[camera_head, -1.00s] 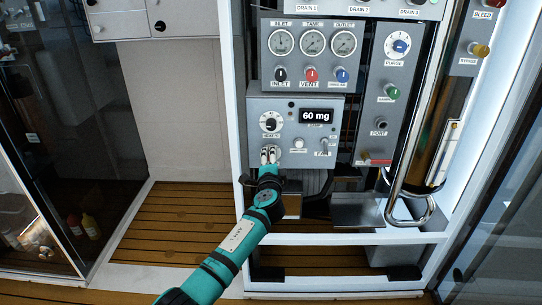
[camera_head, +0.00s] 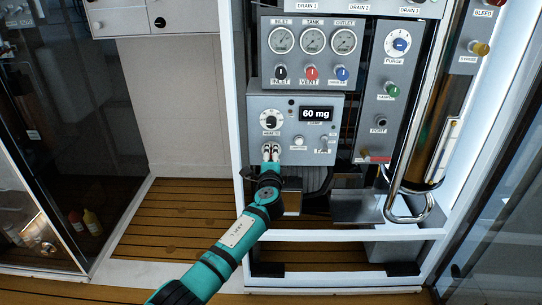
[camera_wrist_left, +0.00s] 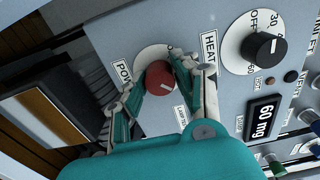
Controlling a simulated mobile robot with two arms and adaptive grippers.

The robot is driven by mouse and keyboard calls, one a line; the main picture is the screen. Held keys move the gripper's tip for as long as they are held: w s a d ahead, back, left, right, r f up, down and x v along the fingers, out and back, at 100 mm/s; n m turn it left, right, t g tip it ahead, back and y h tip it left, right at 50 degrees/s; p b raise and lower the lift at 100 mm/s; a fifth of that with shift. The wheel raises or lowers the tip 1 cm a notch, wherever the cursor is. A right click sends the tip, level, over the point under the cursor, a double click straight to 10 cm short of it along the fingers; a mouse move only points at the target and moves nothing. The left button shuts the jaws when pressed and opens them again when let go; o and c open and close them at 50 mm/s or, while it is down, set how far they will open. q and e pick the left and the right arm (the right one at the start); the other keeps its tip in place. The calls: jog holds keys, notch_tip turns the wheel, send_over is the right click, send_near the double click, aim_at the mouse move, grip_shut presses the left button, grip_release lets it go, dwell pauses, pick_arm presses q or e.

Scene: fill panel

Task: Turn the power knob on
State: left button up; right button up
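The power knob is a red round knob (camera_wrist_left: 160,77) with a white mark on a pale dial in the left wrist view. A partly covered label beside it begins "PO". My left gripper (camera_wrist_left: 157,74) has one finger on each side of the knob, closed in on it; a small gap on the left finger's side cannot be ruled out. In the head view the left gripper (camera_head: 271,151) reaches the lower left of the grey control box (camera_head: 318,152) and covers the knob. My right gripper is not in view.
The heat knob (camera_head: 270,120) sits just above my left gripper. The display (camera_head: 316,114) reads 60 mg. A toggle switch (camera_head: 324,142) is at the box's lower right. Gauges (camera_head: 313,40) and a bent metal pipe (camera_head: 409,217) are nearby.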

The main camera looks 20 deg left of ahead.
pick_arm(q)
jog(key=o, duration=0.5)
jog(key=shift+c, duration=0.2)
jog(key=v, duration=1.2)
